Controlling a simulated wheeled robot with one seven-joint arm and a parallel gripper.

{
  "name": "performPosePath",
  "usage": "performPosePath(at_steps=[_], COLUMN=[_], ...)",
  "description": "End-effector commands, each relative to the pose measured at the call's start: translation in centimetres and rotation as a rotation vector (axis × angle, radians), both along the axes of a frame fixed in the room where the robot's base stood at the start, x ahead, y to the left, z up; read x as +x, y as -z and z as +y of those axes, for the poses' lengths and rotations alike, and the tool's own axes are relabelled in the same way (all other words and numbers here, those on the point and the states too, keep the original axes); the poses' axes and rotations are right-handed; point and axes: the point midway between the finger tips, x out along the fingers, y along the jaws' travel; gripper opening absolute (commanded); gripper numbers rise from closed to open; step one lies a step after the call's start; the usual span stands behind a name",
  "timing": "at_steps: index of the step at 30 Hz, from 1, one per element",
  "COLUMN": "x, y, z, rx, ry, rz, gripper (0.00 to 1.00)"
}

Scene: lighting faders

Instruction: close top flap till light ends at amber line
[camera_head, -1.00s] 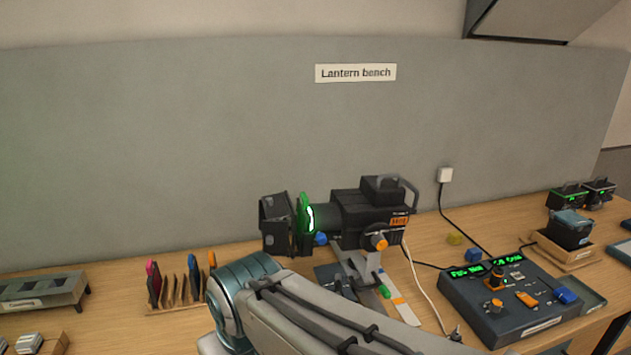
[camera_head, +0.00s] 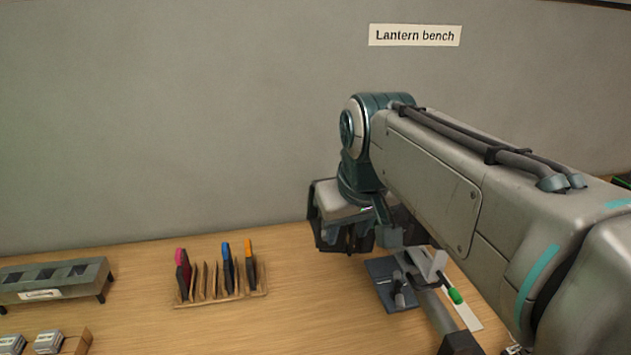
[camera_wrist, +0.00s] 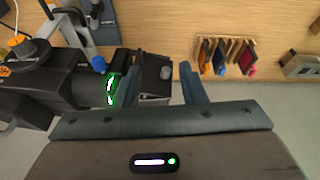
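The lantern (camera_wrist: 40,82) is a black lamp body at the left of the wrist view, with a glowing green ring (camera_wrist: 110,90) at its front. Its black barn-door flaps (camera_wrist: 155,76) lie between my fingers; I cannot tell which is the top flap or whether a finger touches it. My gripper (camera_wrist: 163,66) is open, its two blue-grey fingers apart on either side of the flaps. In the head view my arm hides most of the lantern, and dark flaps (camera_head: 328,238) show below my wrist. I cannot make out the amber line or the light's edge.
A wooden rack (camera_head: 212,297) with coloured-handled pieces stands left of the lantern. A grey slotted stand (camera_head: 55,280) is at far left. A white strip (camera_head: 470,316) with a green marker lies below my arm. The bench between rack and lantern is clear.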

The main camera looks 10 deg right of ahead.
Motion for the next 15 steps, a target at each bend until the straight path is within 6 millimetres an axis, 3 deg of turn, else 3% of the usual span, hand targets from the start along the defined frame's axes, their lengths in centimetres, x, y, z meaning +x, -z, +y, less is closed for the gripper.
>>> performPosePath(at_steps=[6,15], x=[4.3,8.3], y=[-4.8,-10.3], z=[-0.1,-0.2], rx=[-0.014,-0.036], ry=[-0.057,-0.138], rz=[-0.017,-0.035], gripper=[0.38,0.38])
